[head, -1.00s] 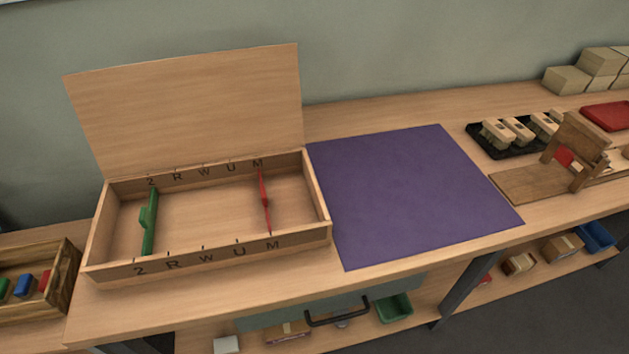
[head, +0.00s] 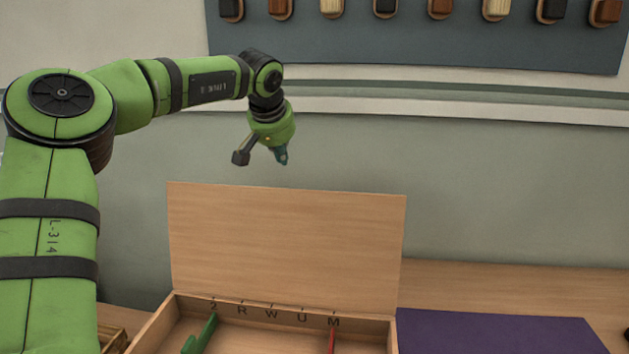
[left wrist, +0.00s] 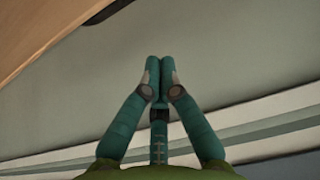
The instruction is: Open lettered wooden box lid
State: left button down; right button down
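The lettered wooden box (head: 362,338) stands on the bench at the lower middle of the head view, partly cut off by the frame. Its lid (head: 288,245) is open and stands up at the back. The letters 2, R, W, U, M run along the inner back wall. A green divider (head: 203,335) and a red divider (head: 332,341) are inside. My left gripper (head: 282,159) is above the lid's top edge, apart from it. In the left wrist view its fingertips (left wrist: 160,62) meet with nothing between them. My right gripper is not in view.
A purple mat (head: 495,332) lies right of the box. A grey wall rack (head: 420,35) with several brushes hangs above. A wooden tray edge (head: 112,338) shows at the lower left. The wall right of my left gripper is clear.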

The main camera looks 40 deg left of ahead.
pick_arm(q)
jog(key=shift+s, duration=0.15)
jog(key=shift+s+a+f, duration=0.15)
jog(key=shift+a+f, duration=0.1)
jog(key=shift+f, duration=0.05)
notch_tip(320, 180, down, 7)
jog(key=p, duration=0.1)
jog(key=shift+w+a+r+p, duration=0.15)
jog(key=shift+w+a+p, duration=0.1)
jog(key=shift+w+p, duration=0.15)
jog(key=shift+a, duration=0.1)
